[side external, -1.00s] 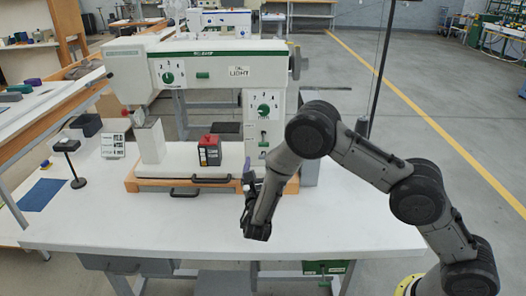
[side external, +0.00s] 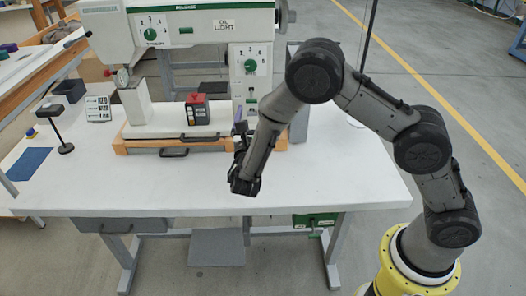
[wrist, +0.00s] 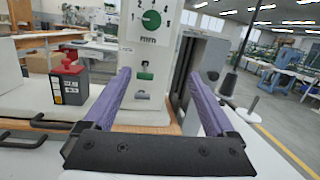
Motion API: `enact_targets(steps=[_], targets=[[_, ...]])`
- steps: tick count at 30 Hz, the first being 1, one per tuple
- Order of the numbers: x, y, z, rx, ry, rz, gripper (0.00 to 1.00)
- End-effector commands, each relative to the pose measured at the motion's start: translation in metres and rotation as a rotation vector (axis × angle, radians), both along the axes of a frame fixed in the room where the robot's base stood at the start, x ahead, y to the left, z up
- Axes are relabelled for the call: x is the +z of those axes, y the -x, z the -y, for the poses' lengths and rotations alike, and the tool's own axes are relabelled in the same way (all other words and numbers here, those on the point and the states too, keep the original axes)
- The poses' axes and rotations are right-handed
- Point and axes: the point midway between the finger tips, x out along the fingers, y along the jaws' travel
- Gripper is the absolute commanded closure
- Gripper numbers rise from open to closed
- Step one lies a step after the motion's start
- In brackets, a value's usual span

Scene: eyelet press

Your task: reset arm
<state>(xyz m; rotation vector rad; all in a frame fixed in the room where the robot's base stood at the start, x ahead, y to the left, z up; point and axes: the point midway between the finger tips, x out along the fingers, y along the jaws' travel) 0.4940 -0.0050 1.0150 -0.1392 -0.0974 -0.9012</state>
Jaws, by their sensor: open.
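My gripper (side external: 240,116) is in front of the press's right column, above the white table (side external: 330,185). In the wrist view its two purple fingers (wrist: 159,78) are spread wide apart with nothing between them. They point toward the white press column (wrist: 148,60) with its green dial. My arm is bent, with the elbow high and the hand low over the table's front half.
The eyelet press (side external: 180,25) stands at the back of the table. A red-topped dark box (side external: 197,112) sits on its wooden-edged base (side external: 135,145), left of my gripper. The table front is clear.

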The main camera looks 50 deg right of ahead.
Motion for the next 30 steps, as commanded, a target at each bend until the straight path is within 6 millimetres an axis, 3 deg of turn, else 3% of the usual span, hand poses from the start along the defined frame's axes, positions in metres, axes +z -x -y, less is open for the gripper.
enact_targets(steps=[1,3,6,12,17,22,26,30], targets=[[0.029,0.004,0.015,-0.036,-0.028,0.055,0.1],[0.064,0.018,0.038,-0.106,-0.079,0.12,0.1],[0.102,0.049,0.074,-0.222,-0.176,0.201,0.1],[0.144,0.131,0.13,-0.454,-0.444,0.362,0.1],[0.149,0.204,0.153,-0.625,-0.71,0.505,0.1],[0.134,0.273,0.149,-0.778,-1.043,0.675,0.1],[0.114,0.314,0.126,-0.876,-1.337,0.817,0.1],[0.093,0.34,0.083,-0.967,-1.696,0.975,0.1]])
